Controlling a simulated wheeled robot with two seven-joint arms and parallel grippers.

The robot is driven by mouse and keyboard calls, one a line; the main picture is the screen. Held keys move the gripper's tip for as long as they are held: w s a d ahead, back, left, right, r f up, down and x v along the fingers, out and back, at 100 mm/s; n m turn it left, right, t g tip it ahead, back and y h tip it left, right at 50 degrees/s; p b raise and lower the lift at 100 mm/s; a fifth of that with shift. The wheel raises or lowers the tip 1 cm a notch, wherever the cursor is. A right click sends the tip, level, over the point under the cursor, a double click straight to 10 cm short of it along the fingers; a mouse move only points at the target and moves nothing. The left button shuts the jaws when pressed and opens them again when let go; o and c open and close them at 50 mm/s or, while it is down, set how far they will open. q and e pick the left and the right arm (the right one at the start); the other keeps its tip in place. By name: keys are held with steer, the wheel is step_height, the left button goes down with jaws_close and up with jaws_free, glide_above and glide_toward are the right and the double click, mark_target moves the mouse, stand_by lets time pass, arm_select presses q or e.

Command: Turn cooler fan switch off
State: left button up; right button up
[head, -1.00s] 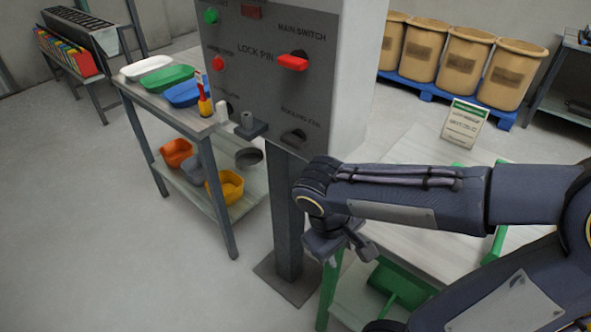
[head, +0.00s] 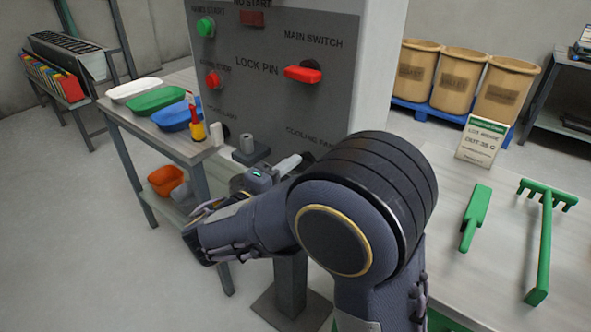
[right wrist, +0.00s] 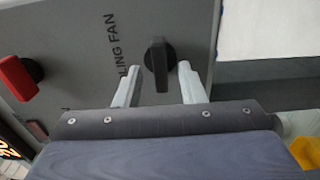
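The cooling fan switch (right wrist: 158,62) is a black knob on the grey control panel (head: 275,100). In the right wrist view its bar lies along the direction of the "COOLING FAN" lettering. My right gripper (right wrist: 159,68) is open, with one pale finger on each side of the knob. A gap shows on both sides, slightly smaller on the right. In the head view the right gripper (head: 288,164) is at the panel's lower right, below the label, and the switch is mostly hidden there. My left gripper is not in view.
Trays (head: 155,99) stand on the left table. Green tools (head: 474,217) and a sign (head: 482,140) are on the right table.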

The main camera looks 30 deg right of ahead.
steer(key=shift+x, duration=0.9)
jaws_close()
